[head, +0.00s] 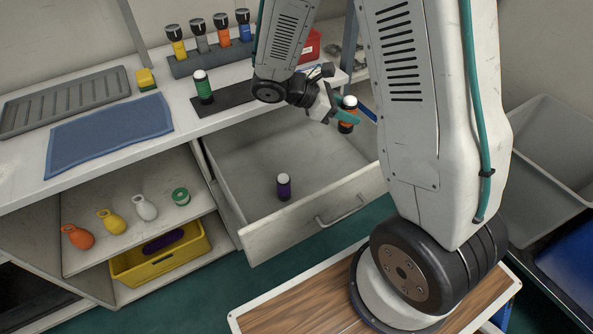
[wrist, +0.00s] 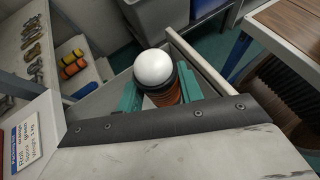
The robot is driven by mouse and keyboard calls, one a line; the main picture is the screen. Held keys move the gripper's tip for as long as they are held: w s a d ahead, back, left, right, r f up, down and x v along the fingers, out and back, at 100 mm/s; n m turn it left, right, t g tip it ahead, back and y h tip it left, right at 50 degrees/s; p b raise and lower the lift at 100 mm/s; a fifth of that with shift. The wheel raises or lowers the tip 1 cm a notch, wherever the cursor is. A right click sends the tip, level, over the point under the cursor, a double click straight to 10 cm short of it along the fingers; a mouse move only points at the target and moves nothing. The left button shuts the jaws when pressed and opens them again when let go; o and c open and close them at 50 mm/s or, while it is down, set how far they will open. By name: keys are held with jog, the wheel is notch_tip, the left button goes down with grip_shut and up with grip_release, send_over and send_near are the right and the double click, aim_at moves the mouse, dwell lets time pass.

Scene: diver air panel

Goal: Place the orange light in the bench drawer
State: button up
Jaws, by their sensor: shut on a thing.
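My gripper (head: 349,117) has teal fingers shut on the orange light (head: 347,127), which has a white dome and black bands. It also shows in the wrist view (wrist: 153,70), upright between the fingers, beyond the bench edge. The bench drawer (head: 262,237) stands open below; in the head view the light overlaps the drawer's back right part. Its exact height above the drawer floor cannot be told. A purple light (head: 284,187) stands inside the drawer near its front.
A green light (head: 203,88) stands on a dark mat on the bench. Behind it is a rack of several torches (head: 200,38). A blue cloth (head: 108,133) and grey tray (head: 66,101) lie to the left. The drawer's middle floor is clear.

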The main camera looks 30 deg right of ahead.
jog(key=shift+n+t, duration=0.3)
jog(key=f, duration=2.2)
jog(key=shift+w+d, duration=0.15)
jog(key=shift+d, duration=0.1)
jog(key=shift+f, duration=0.1)
jog(key=shift+f, duration=0.1)
jog(key=o, duration=1.1)
